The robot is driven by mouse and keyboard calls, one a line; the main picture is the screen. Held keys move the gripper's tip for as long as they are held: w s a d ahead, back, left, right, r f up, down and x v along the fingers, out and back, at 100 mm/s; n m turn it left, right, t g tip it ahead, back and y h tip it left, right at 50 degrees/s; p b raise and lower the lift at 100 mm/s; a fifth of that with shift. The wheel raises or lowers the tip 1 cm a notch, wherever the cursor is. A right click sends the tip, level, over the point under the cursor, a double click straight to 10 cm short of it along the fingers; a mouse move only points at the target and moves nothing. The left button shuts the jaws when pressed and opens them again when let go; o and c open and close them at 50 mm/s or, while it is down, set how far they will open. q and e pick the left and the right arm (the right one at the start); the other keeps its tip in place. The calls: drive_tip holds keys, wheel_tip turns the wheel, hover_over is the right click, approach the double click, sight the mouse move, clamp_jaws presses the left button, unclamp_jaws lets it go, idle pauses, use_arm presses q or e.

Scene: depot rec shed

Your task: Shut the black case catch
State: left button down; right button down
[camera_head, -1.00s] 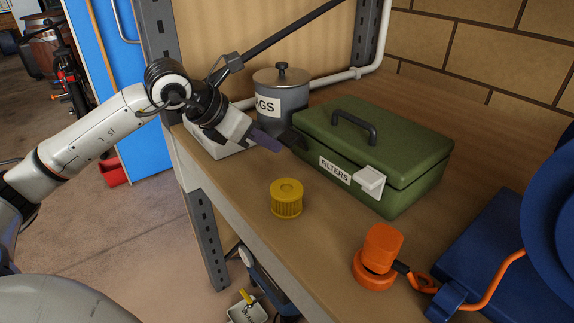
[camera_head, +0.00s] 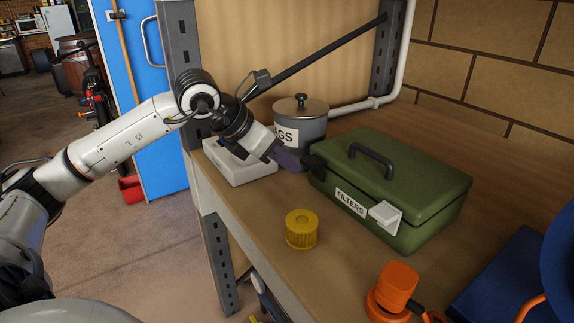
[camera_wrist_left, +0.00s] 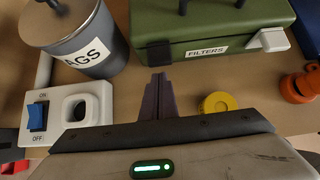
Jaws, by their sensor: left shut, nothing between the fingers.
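The green case (camera_head: 400,187) labelled FILTERS stands on the bench with its lid down. Its black catch (camera_head: 317,164) is at the left end of the front and juts outward. The black catch also shows in the left wrist view (camera_wrist_left: 159,53). A white catch (camera_head: 385,216) sits at the right end of the front. My left gripper (camera_head: 300,163) is shut and empty, its tips just in front of the black catch and slightly below it in the wrist view (camera_wrist_left: 158,80). I cannot tell whether they touch. My right gripper is not in view.
A grey lidded tin (camera_head: 300,125) stands behind my gripper, and a white switch box (camera_head: 240,168) is beside it. A yellow filter (camera_head: 301,228) and an orange object (camera_head: 393,290) stand in front of the case. A blue object (camera_head: 505,275) is at the right.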

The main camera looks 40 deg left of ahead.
use_arm(q)
drive_tip(key=shift+r, duration=0.1)
wheel_tip(320, 180, up, 10)
drive_tip(key=s+p, duration=0.2)
drive_tip(key=p, duration=0.1)
drive_tip(key=shift+s+a+f, duration=0.2)
drive_tip(key=shift+a+f, duration=0.05)
drive_tip(key=shift+a, duration=0.05)
